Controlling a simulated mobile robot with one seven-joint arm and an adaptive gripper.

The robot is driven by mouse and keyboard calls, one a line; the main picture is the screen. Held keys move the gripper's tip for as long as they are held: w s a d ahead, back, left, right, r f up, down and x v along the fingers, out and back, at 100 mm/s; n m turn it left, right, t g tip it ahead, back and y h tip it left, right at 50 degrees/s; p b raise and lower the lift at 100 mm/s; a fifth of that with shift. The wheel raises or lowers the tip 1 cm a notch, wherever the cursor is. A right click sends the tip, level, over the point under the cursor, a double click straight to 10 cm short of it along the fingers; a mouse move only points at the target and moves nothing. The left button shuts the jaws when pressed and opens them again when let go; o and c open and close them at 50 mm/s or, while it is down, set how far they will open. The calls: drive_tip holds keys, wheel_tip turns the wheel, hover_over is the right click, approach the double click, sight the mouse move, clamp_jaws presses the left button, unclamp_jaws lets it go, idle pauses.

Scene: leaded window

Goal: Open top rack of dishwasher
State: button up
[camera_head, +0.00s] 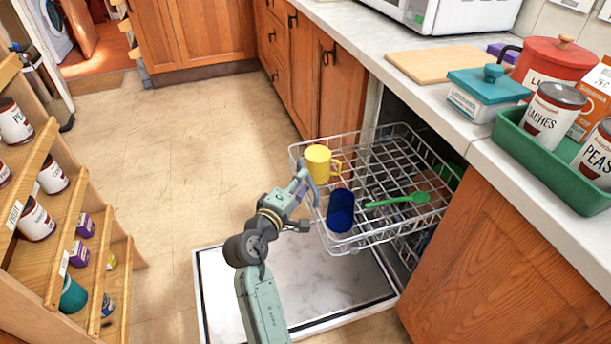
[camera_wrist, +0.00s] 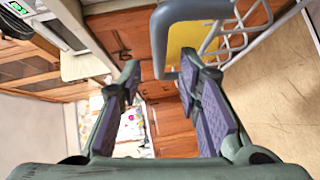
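The dishwasher's top rack (camera_head: 400,165) is a white wire basket, pulled out over the lowered door (camera_head: 235,290). It holds a yellow mug (camera_head: 318,163), a dark blue cup (camera_head: 340,210) and a green spoon (camera_head: 395,200). My gripper (camera_head: 298,200) is at the rack's front side, left of the cup. In the wrist view, my gripper (camera_wrist: 160,78) is open, with nothing between its purple pads. A grey-blue curved handle (camera_wrist: 162,35) shows by the right finger's tip, with part of the yellow mug (camera_wrist: 190,45) behind it. I cannot tell whether the finger touches the handle.
The counter (camera_head: 350,30) above bears a cutting board (camera_head: 438,64), a teal box (camera_head: 487,88) and a green tray (camera_head: 550,165) with cans. A wooden shelf (camera_head: 75,230) with cans stands at left. The floor (camera_head: 190,160) between is clear.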

drive_tip(key=v, duration=0.7)
drive_tip(key=shift+s+a, duration=0.15)
drive_tip(key=shift+s, duration=0.15)
